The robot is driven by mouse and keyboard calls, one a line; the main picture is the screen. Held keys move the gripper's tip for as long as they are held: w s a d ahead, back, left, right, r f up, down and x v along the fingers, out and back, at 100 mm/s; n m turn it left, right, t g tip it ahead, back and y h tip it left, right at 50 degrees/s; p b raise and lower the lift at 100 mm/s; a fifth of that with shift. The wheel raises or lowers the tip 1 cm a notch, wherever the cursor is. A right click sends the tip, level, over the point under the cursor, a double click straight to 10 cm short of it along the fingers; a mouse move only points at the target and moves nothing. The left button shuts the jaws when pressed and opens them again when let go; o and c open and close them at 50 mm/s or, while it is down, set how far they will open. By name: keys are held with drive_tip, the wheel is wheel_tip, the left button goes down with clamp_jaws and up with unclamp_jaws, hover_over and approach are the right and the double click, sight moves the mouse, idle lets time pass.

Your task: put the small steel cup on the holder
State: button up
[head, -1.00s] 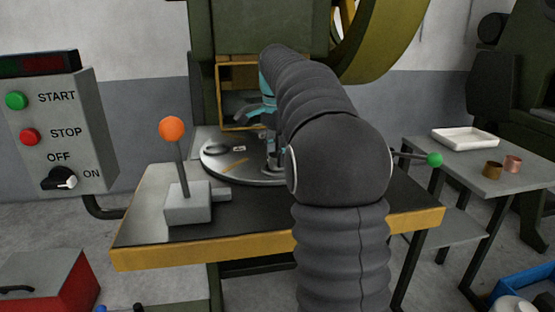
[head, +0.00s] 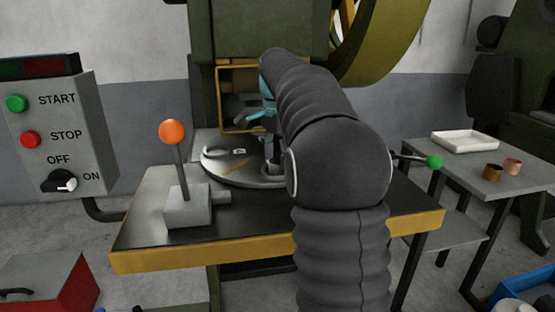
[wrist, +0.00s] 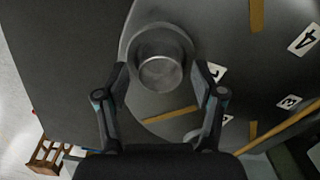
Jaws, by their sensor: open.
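In the wrist view the small steel cup (wrist: 160,75) stands between the two finger pads of my gripper (wrist: 160,92). The fingers are spread, with a gap on each side of the cup. The cup stands at a round grey ring-shaped holder (wrist: 132,42) at the edge of the turntable; whether it is fully seated I cannot tell. In the head view my teal and dark gripper (head: 257,117) is over the round turntable (head: 235,178), partly hidden behind my arm. A grey upright piece shows below it, too small to tell apart.
The turntable has number labels and yellow marks. An orange-knobbed lever (head: 173,132) stands left, a green-knobbed lever (head: 433,161) right. A press frame rises behind.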

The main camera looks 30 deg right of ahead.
wheel_tip(320, 180, up, 12)
drive_tip(key=p, duration=0.3)
drive_tip(key=shift+f, duration=0.25)
drive_tip(key=s+a+f+n+t, duration=0.3)
drive_tip(key=s+a+n, duration=0.5)
drive_tip(key=s+a, duration=0.3)
drive_tip(key=s+a+f+n+t, duration=0.2)
drive_tip(key=s+a+f+n, duration=0.3)
drive_tip(key=s+f, duration=1.1)
drive_tip(key=s+n, duration=0.1)
drive_tip(key=n, duration=0.2)
drive_tip(key=shift+a+n+t, duration=0.2)
drive_tip(key=shift+n+t, duration=0.1)
drive_tip(key=shift+n, duration=0.1)
idle(0.4)
